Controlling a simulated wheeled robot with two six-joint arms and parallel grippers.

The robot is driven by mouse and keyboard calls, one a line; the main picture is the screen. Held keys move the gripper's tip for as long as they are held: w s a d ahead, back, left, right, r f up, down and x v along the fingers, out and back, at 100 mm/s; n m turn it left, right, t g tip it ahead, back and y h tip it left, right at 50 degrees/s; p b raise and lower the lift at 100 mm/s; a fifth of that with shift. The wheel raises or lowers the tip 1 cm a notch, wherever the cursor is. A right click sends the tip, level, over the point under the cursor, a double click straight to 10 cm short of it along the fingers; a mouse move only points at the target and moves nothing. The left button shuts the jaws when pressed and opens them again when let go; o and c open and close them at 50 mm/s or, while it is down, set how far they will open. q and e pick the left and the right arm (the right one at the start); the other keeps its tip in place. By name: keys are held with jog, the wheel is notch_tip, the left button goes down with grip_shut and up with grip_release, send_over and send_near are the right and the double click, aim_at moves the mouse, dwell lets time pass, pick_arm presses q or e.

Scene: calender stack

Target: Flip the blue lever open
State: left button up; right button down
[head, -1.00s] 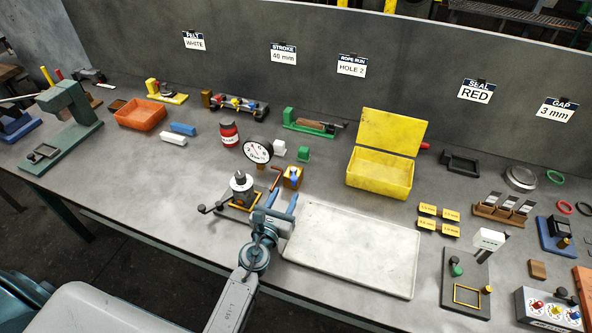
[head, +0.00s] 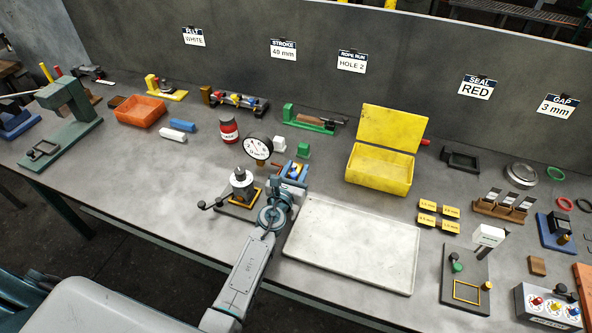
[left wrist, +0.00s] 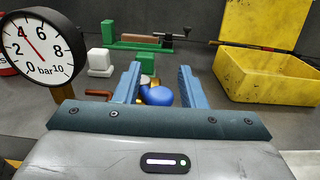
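The blue lever (left wrist: 160,96) shows as a round blue knob on a brass-coloured valve, between my left gripper's fingers in the left wrist view. In the head view my left gripper (head: 293,172) is over the valve, and mostly hides it. Its two blue fingers (left wrist: 158,85) stand wide apart, one on each side of the knob. A gap shows on the right of the knob; whether the left finger touches it I cannot tell. My right gripper is in neither current view.
A round pressure gauge (head: 257,148) stands close to the left of my gripper, near a black-and-silver device (head: 241,184). A white tray (head: 350,246) lies to the right. A yellow open box (head: 378,167) stands behind it. Small green (head: 303,150) and white blocks are just beyond the valve.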

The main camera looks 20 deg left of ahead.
pick_arm(q)
grip_shut()
jog(key=shift+s+a+f+m+h+b, duration=0.1)
jog(key=shift+a+m+h+b, duration=0.1)
jog(key=shift+m+h+b, duration=0.35)
jog(key=shift+s+a+f+m+h+b, duration=0.15)
jog(key=shift+m+h+b, duration=0.2)
jog(key=shift+h, duration=0.3)
jog(key=shift+a+r+m+g+h+b, duration=0.15)
jog(key=shift+m+h+b, duration=0.1)
jog(key=shift+h, duration=0.2)
jog(key=shift+d+r+m+g+h+b, duration=0.15)
jog(key=shift+m+h, duration=0.1)
jog(key=shift+h, duration=0.2)
jog(key=shift+a, duration=0.1)
jog(key=shift+o, duration=1.1)
grip_release()
